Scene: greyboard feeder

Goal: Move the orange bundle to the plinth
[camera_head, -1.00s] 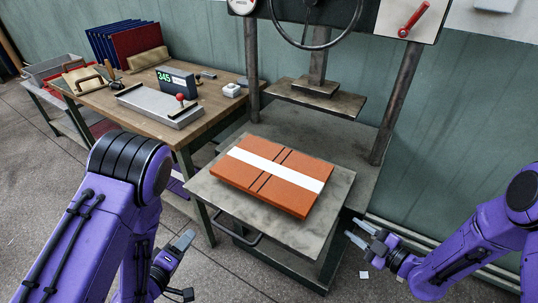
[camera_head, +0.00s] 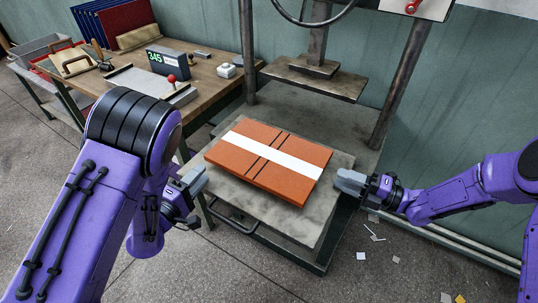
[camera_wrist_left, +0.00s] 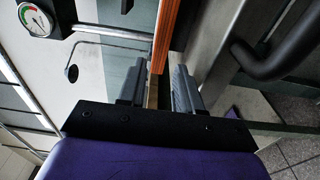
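The orange bundle (camera_head: 262,180), with a white band and two dark straps, lies flat on the grey plate (camera_head: 310,222) in front of the press. My left gripper (camera_head: 196,181) is just off its left edge. In the left wrist view, its two fingers (camera_wrist_left: 160,88) are apart, with the bundle's orange edge (camera_wrist_left: 166,35) showing ahead, in line with the gap. My right gripper (camera_head: 347,183) is near the bundle's right edge, over the plate's right side; its finger gap cannot be made out. I cannot identify a plinth in these views.
The press post (camera_head: 398,90) and upper platen (camera_head: 315,78) stand behind the bundle. A wooden bench (camera_head: 212,90) at left holds a display box (camera_head: 170,62) and a red-knobbed tool. A bar handle (camera_head: 235,225) is on the plate's front. Scraps lie on the floor at right.

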